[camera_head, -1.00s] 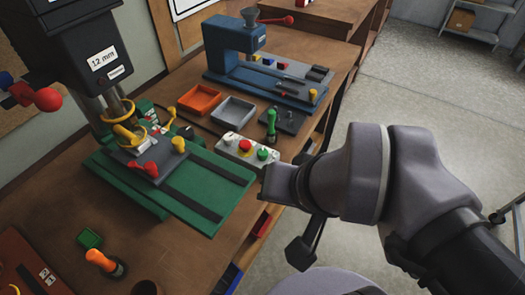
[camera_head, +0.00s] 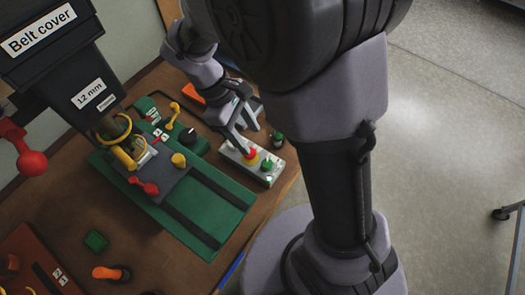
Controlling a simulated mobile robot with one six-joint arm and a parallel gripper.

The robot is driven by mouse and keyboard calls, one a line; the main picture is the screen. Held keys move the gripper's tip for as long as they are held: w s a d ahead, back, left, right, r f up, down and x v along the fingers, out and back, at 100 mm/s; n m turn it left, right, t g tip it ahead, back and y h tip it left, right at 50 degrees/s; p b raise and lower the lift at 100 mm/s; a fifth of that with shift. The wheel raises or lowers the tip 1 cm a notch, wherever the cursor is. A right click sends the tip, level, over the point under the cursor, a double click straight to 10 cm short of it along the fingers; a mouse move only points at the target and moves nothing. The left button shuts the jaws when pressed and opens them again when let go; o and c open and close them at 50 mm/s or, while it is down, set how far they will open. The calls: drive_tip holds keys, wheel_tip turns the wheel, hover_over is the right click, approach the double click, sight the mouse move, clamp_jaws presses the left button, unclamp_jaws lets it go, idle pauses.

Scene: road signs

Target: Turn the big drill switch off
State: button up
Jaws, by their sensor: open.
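The big drill (camera_head: 60,75) stands at the left, with "Belt cover" and "12 mm" labels and a green base (camera_head: 215,215). A light grey switch box (camera_head: 243,170) lies on the bench right of the base. It has a red button (camera_head: 250,156) and a green button (camera_head: 267,165). My gripper (camera_head: 243,138) is open and points down at the box's far left end, close to the red button. One finger hides that end of the box. I cannot tell whether the finger touches the button.
A yellow knob (camera_head: 178,160), a red clamp handle (camera_head: 144,186) and a black knob (camera_head: 187,136) stand on the drill's base area. A green-handled tool (camera_head: 277,139) stands behind the box. An orange-handled tool (camera_head: 107,272) lies in front. My arm hides much of the bench's back.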

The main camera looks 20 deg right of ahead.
sight(267, 163)
drive_tip(key=b+x, duration=0.4)
drive_tip(key=x, duration=0.8)
drive_tip(key=shift+c, duration=0.2)
clamp_jaws()
